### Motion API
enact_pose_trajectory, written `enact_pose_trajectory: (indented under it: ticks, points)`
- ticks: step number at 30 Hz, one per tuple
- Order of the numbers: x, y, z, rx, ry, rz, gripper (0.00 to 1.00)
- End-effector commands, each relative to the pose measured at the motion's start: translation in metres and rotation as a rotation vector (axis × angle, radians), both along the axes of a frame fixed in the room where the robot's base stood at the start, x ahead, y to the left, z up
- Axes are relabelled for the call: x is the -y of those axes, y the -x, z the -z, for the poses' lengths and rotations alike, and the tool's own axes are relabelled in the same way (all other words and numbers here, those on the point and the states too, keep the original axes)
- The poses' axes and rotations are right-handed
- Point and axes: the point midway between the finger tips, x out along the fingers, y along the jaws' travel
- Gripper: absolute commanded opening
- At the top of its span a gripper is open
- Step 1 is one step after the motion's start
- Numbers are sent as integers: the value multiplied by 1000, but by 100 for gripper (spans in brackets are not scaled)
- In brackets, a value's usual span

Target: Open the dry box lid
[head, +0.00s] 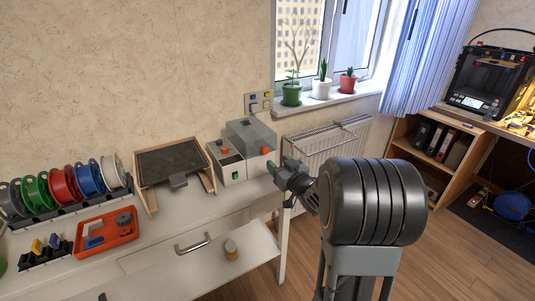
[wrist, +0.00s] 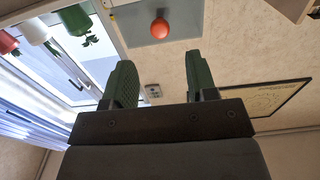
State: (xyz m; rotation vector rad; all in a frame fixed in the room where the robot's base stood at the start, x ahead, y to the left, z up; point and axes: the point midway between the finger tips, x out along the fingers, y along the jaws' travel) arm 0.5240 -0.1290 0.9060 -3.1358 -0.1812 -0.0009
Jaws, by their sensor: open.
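The dry box (head: 238,170) stands at the right end of the white bench, a pale box with a grey lid (head: 250,133) that looks shut. An orange-red knob (head: 265,150) sits on its front; an orange knob on a grey panel, likely the same one, shows in the wrist view (wrist: 159,28). My gripper (head: 282,168) is just right of the box, its two green fingers apart with nothing between them. In the wrist view my gripper (wrist: 160,75) points at the knob, which lies beyond the fingertips, apart from them.
A dark-topped tray (head: 172,160), several spools (head: 62,184) and an orange tray (head: 106,232) stand farther left. Potted plants (head: 322,86) line the windowsill above the radiator (head: 325,145).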

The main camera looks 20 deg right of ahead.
Motion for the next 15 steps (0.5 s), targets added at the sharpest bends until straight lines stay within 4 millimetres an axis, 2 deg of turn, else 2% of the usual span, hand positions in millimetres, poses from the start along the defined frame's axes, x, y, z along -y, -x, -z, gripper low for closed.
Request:
enact_pose_trajectory:
  ticks: [6,15]
  points:
    - [-5,-41,1,0,0,-2,52]
    - [-9,-74,0,-1,1,0,52]
